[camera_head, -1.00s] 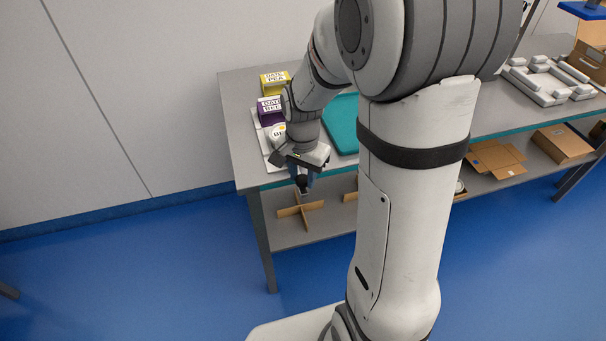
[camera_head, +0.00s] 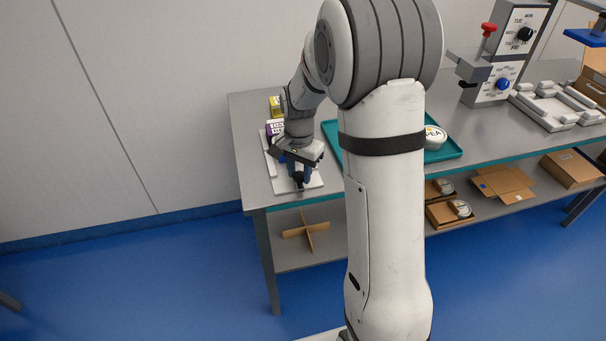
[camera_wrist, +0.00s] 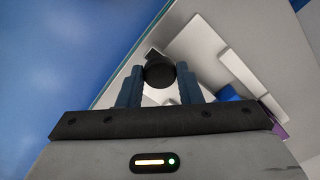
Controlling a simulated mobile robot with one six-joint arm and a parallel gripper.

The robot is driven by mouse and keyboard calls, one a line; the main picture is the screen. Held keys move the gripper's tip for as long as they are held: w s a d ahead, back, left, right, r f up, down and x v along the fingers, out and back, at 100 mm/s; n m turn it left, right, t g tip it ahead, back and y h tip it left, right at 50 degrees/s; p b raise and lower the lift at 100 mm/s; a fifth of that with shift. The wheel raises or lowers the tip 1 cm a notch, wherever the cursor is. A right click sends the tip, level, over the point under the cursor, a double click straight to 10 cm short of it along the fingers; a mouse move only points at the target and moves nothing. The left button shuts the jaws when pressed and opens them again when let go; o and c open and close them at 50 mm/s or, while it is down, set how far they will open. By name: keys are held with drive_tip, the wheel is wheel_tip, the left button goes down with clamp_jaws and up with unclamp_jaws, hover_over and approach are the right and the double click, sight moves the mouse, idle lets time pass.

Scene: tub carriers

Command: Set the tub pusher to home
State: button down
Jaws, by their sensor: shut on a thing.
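My gripper (camera_head: 298,180) is at the left end of the table, low over a white base plate (camera_head: 313,184) near the front edge. Its blue fingers are shut on a round black knob (camera_wrist: 160,72), which I take to be the handle of the tub pusher. The knob also shows dark between the fingertips in the head view. A white rail (camera_wrist: 245,66) runs along the plate, and a blue piece (camera_wrist: 228,93) lies near it. The rest of the pusher is hidden behind my gripper.
To the right are a teal tray (camera_head: 448,154) with a white tub (camera_head: 435,138), and a dial unit (camera_head: 497,85) with a red-knobbed lever. Cardboard pieces lie on the lower shelf.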

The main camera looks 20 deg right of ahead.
drive_tip(key=c, duration=1)
unclamp_jaws()
drive_tip(key=shift+r, duration=3.95)
